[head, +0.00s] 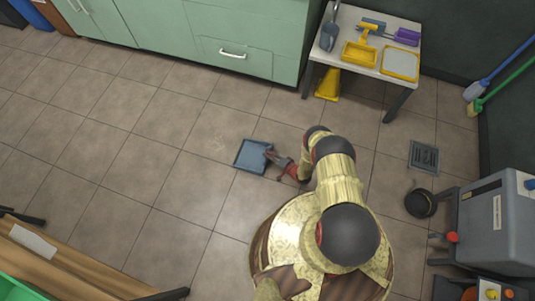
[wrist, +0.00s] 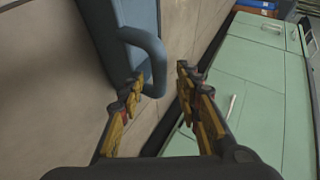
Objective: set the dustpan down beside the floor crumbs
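The blue-grey dustpan (head: 251,156) is at floor level in the middle of the head view; I cannot tell whether it touches the tiles. In the wrist view the dustpan (wrist: 128,12) is at the upper left, with its looped handle (wrist: 154,48) reaching down toward the left finger. My gripper (head: 271,156) is at the dustpan's right side. In the wrist view my gripper (wrist: 160,75) has its fingers apart. The handle's end is close to the left finger, and a gap separates it from the right finger.
Green cabinets (head: 215,35) stand at the back. A floor drain (head: 424,157) and grey machine (head: 497,220) are at right.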

